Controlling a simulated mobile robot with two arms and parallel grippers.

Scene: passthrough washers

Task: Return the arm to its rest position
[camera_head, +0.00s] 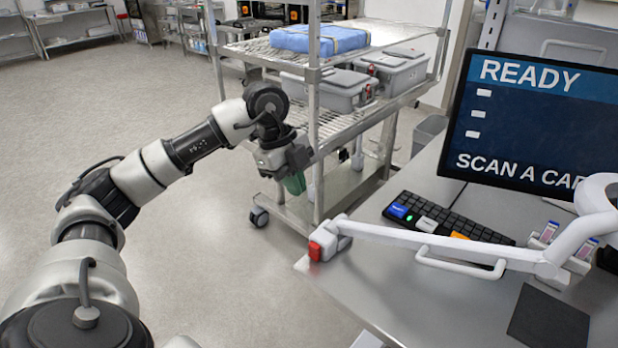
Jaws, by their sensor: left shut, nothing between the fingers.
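My left arm (160,165) comes in from the lower left and reaches up and to the right. My left gripper (293,182) hangs at its end, pointing down, in front of the wire-shelf cart. Its green fingertips are shut and I see nothing held. It is left of the desk and above the level of the desk's near corner. My right gripper is not in view.
The metal cart (318,121) holds a blue wrapped bundle (320,38) and grey lidded bins (330,88). The desk (385,285) carries a monitor (545,110), a keyboard (440,219) and a white jointed arm (450,245) with a red tip. Open floor (220,270) lies left.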

